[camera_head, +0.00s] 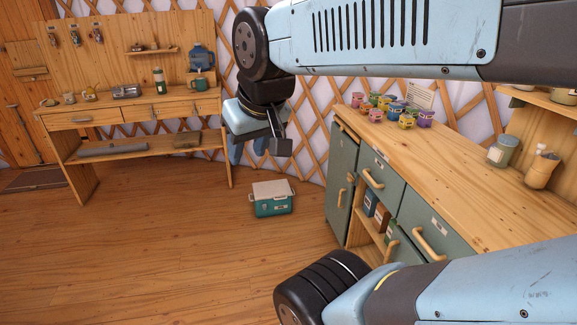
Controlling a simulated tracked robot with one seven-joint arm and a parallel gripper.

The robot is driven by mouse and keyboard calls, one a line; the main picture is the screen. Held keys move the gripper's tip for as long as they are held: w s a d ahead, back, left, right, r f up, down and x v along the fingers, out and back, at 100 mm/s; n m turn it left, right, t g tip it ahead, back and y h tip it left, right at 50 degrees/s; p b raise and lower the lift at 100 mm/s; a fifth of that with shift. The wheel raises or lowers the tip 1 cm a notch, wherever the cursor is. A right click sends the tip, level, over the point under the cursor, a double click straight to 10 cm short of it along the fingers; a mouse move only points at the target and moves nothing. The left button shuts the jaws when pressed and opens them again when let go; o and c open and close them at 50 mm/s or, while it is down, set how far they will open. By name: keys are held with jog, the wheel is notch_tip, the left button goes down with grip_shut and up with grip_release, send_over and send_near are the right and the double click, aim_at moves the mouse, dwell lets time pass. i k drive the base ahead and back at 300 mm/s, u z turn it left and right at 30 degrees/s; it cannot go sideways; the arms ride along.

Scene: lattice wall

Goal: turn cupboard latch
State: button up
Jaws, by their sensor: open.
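The green cupboard (342,165) stands at the far left end of the counter on the right, with its door looking closed. A small wooden piece, which may be the latch or a handle (341,197), sits on that door; its exact shape is too small to tell. My gripper (258,148) hangs in mid-air left of the cupboard, pointing down, with its jaws apart and nothing seen between them. It is clear of the cupboard in the picture, and its depth is hard to tell.
The counter top (450,175) holds several colourful cups (388,105) and a jar (502,151). Green drawers and an open shelf are below. A teal cool box (271,198) stands on the floor. A workbench (140,108) is at the back left. The wooden floor at left is clear.

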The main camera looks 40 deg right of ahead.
aim_at(351, 179)
jog(key=z, duration=0.15)
jog(key=i, duration=1.05)
jog(key=z, duration=0.7)
jog(key=k, duration=0.85)
jog(key=z, duration=0.15)
jog(key=i, duration=0.95)
jog(key=u, duration=0.1)
